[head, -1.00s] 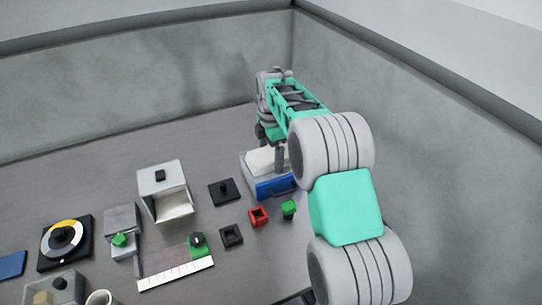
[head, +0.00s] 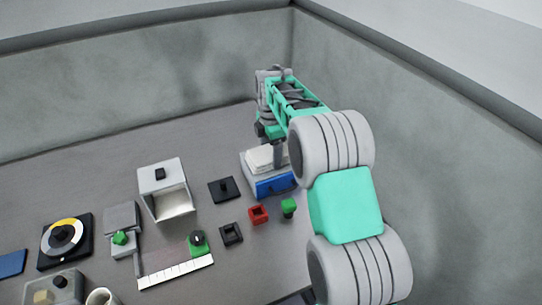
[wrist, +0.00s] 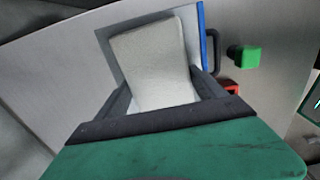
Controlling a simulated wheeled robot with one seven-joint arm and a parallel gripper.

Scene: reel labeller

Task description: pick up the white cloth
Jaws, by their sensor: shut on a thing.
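The white cloth (wrist: 155,62) shows in the wrist view as a pale folded slab between the two dark fingers of my gripper (wrist: 165,95). In the head view the cloth (head: 262,158) is at the top of the grey drawer box with a blue front (head: 275,186). My gripper (head: 279,158) comes down at the right of the cloth in the head view, partly hidden by my arm. It is shut on the cloth. I cannot tell whether the cloth is clear of the box.
A green-topped piece (head: 288,206) and a red square holder (head: 258,214) stand in front of the box. A black plate with a knob (head: 224,190) and an open white bin (head: 167,190) lie to its left. Walls stand close behind and right.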

